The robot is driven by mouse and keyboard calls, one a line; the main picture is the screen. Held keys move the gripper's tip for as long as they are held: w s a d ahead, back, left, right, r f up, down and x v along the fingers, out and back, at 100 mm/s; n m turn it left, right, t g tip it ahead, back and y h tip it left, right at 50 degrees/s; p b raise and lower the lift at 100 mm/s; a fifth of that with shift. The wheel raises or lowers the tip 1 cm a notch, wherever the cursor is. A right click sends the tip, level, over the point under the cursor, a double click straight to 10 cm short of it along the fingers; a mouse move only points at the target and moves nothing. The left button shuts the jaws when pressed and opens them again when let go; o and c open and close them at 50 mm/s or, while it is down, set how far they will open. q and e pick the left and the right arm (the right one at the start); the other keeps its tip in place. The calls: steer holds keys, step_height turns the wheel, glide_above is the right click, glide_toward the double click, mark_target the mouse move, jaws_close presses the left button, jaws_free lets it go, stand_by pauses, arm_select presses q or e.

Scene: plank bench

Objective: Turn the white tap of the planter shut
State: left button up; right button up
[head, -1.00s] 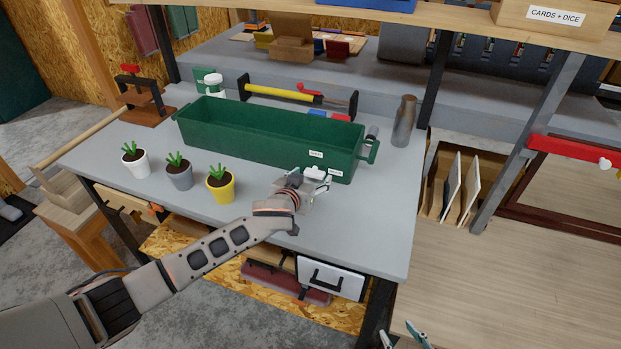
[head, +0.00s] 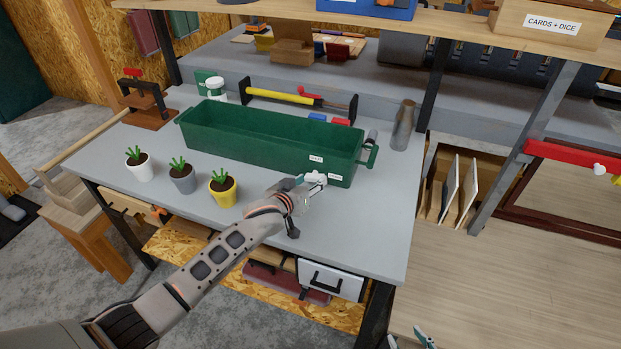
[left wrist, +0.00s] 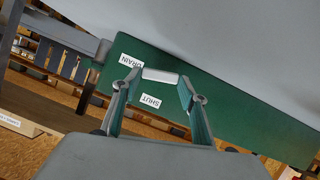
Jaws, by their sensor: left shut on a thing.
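The white tap (head: 314,178) is on the near side of the green planter (head: 225,143), near its right end. In the left wrist view the white handle (left wrist: 160,76) lies between my left gripper's (left wrist: 157,86) teal fingers, which are shut on it. In that view the handle sits between the DRAIN label (left wrist: 131,61) and the SHUT label (left wrist: 151,101). In the head view my left gripper (head: 310,187) partly hides the tap's lower part. My right gripper (head: 408,339) shows only its teal fingertips at the bottom edge, standing apart.
White (head: 140,167), grey (head: 182,179) and yellow (head: 223,192) plant pots stand in front of the planter, left of my left arm. A grey bottle (head: 403,125) stands right of the planter. The bench's right front area is clear.

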arm_select(q)
steer(key=shift+a+n+h, duration=0.25)
steer(key=shift+n+h, duration=0.75)
steer(key=shift+n, duration=0.5)
steer(key=o, duration=1.1)
steer(key=shift+w, duration=0.1)
steer(key=v, duration=1.2)
steer(key=shift+a+r, duration=0.1)
